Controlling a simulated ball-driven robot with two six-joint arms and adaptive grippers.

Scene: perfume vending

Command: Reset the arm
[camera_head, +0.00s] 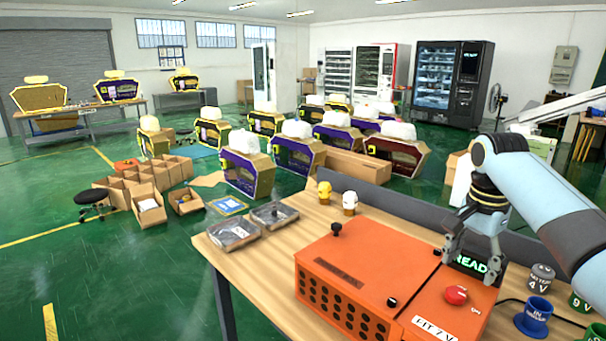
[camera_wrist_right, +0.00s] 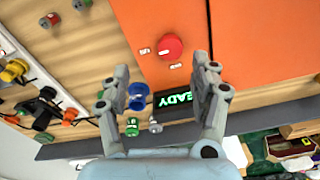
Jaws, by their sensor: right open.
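My right gripper (camera_head: 468,246) hangs from its arm at the right of the camera_head view, pointing down over the back right part of an orange box (camera_head: 362,262). In the right wrist view the gripper (camera_wrist_right: 162,72) has its two fingers spread apart, with nothing between them. Beyond the fingers show the orange box's red button (camera_wrist_right: 170,46) and a dark display (camera_wrist_right: 178,102) with green letters. The fingers look apart from the box, though the exact height is hard to tell. My left gripper is not in view.
A blue cup (camera_head: 534,314), a grey piece (camera_head: 541,277) marked 4 V and a green piece (camera_head: 580,301) marked 9 V stand right of the box. Two clear-lidded trays (camera_head: 234,231) (camera_head: 274,215) lie at the left.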

